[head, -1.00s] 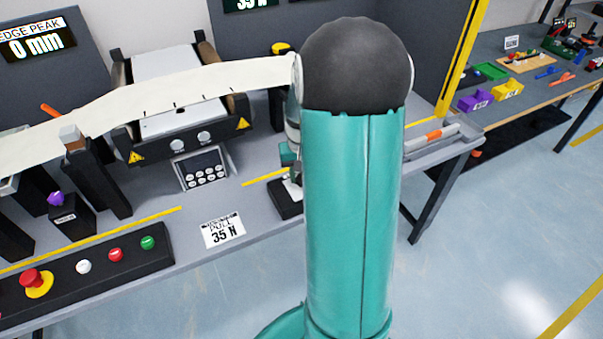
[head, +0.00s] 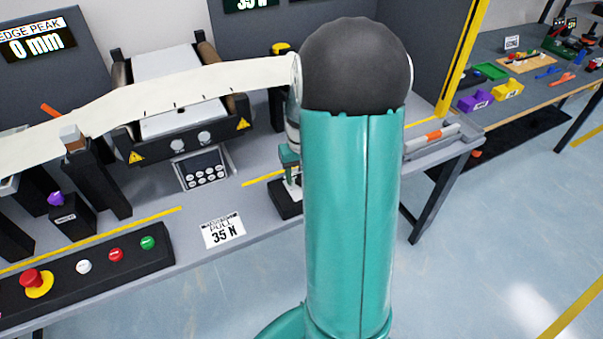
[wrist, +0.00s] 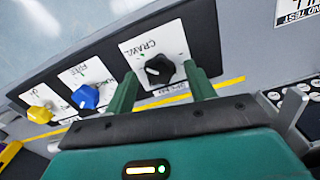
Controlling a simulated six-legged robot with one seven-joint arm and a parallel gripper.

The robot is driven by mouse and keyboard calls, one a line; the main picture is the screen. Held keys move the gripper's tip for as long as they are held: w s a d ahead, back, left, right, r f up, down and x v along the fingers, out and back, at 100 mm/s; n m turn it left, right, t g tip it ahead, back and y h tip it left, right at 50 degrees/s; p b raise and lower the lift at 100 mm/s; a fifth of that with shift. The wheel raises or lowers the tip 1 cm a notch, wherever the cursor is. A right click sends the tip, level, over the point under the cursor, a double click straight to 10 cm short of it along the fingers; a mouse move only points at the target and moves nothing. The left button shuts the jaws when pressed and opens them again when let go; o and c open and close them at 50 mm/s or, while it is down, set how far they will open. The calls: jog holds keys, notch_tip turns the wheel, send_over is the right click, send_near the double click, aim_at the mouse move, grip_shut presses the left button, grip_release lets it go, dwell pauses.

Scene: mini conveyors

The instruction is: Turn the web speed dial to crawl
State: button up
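The black dial (wrist: 159,70) sits on a white plate marked CRAWL (wrist: 138,52) at its far edge, in the wrist view. A second label on the plate's near side is too small to read. My gripper (wrist: 160,73) is open, its two green fingers on either side of the dial, with a gap showing at each side. I cannot tell where the dial points. In the head view my gripper (head: 290,158) is partly hidden behind my arm, above a black panel end (head: 285,200); the dial is hidden there.
A blue dial (wrist: 86,97) and a yellow dial (wrist: 40,114) stand in the same row. A keypad box (head: 205,168) and a 35 N card (head: 223,231) are left of my arm. A button panel (head: 100,265) lies at the front left.

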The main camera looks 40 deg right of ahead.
jog(key=shift+r, duration=0.1)
notch_tip(320, 180, up, 14)
jog(key=shift+f, duration=0.2)
dwell(0.3)
dwell(0.5)
jog(key=s+a+r+n+t, duration=0.1)
jog(key=a+r, duration=0.2)
jog(key=a, duration=0.4)
jog(key=s+a+r+n+t, duration=0.1)
jog(key=s+a+r, duration=0.15)
jog(key=a, duration=0.45)
jog(key=s+a+n+t, duration=0.1)
jog(key=s+a, duration=0.3)
jog(key=a, duration=0.2)
jog(key=s+a+r+n+t, duration=0.1)
jog(key=s+a+n+t, duration=0.1)
jog(key=s+a, duration=0.2)
jog(key=a, duration=0.3)
jog(key=shift+a+r+t, duration=0.15)
jog(key=shift+t, duration=0.15)
